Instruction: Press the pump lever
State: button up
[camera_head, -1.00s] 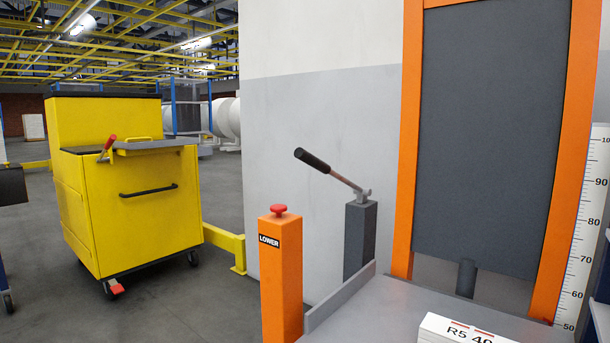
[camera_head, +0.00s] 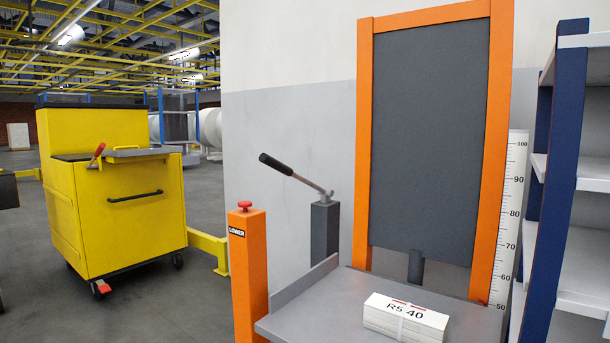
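The pump lever (camera_head: 294,173) is a thin metal rod with a black grip at its upper left end. It slants up to the left from its pivot on top of a dark grey post (camera_head: 324,232), which stands beside the lift against the wall. The lift has an orange frame (camera_head: 365,140) around a dark grey panel, with a grey platform (camera_head: 300,326) in front. My gripper is not in view, and nothing touches the lever.
An orange post (camera_head: 250,275) with a red button and a "LOWER" label stands in front of the lever, left of the platform. A bundle marked "RS 40" (camera_head: 405,318) lies on the platform. A yellow cart (camera_head: 118,205) stands left; a blue-posted shelf (camera_head: 560,150) stands right.

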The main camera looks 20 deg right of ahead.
aim_at(325, 193)
jog(key=z, duration=1.75)
jog(key=k, duration=0.4)
jog(key=u, duration=0.55)
jog(key=k, duration=0.95)
jog(key=u, duration=0.95)
jog(key=i, duration=1.35)
jog(key=z, duration=0.6)
jog(key=i, duration=0.65)
jog(key=z, duration=0.85)
